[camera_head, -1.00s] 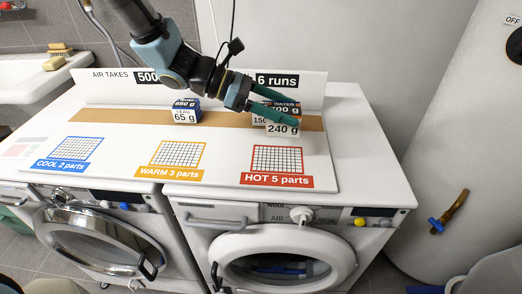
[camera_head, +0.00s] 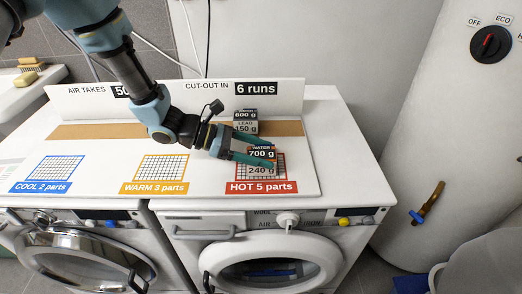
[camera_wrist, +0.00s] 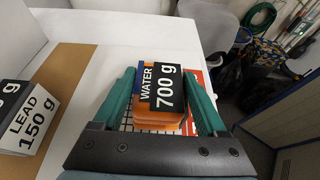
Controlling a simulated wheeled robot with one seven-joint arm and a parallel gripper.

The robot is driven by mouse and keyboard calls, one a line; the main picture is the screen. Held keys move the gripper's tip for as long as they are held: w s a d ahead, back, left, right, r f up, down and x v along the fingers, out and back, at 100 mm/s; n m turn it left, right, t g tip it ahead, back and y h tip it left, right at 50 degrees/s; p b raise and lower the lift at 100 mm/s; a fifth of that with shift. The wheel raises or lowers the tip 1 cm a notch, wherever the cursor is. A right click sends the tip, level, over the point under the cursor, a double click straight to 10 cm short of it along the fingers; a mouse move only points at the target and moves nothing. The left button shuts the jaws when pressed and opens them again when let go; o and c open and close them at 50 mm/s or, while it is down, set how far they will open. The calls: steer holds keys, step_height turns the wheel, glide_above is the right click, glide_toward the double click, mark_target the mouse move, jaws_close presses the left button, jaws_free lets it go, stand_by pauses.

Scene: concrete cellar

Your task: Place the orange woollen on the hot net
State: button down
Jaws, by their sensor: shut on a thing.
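The orange woollen (camera_wrist: 160,112) is a folded orange block with a dark label reading WATER 700 g. In the head view its labelled faces (camera_head: 262,153), also reading 240 g, are over the red-bordered hot net (camera_head: 284,172). My gripper (camera_wrist: 158,85) is shut on the woollen, one green finger on each side. Part of the net's grid shows below the woollen in the wrist view. I cannot tell whether the woollen touches the net. The HOT 5 parts label (camera_head: 262,187) is in plain view.
A second labelled block, LEAD 150 g (camera_head: 245,126), stands on the brown strip behind; it is at the left in the wrist view (camera_wrist: 28,128). The warm net (camera_head: 162,168) and cool net (camera_head: 50,173) are bare. A white upright board (camera_head: 285,92) closes the back.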

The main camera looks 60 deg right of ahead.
steer(key=shift+f, duration=0.1)
jaws_free()
steer(key=shift+w, duration=0.1)
steer(key=b+v, duration=0.3)
steer(key=v, duration=0.9)
steer(key=shift+r, duration=0.2)
steer(key=shift+a, duration=0.1)
steer(key=w+a+m+t+y, duration=0.2)
steer(key=w+a+t, duration=0.2)
steer(key=a, duration=1)
steer(key=w+a+r+m+t+y, duration=0.1)
steer(key=w+a+m+t+y, duration=0.2)
steer(key=a, duration=1)
steer(key=w+a+r+m+t+y, duration=0.1)
steer(key=w+a+t, duration=0.4)
steer(key=a, duration=0.9)
steer(key=w+m+y, duration=0.1)
steer(key=w+m, duration=0.1)
steer(key=w, duration=0.1)
steer(key=shift+w+a+r+t+y, duration=0.15)
steer(key=shift+a+t+y, duration=0.15)
steer(key=shift+a+y, duration=0.1)
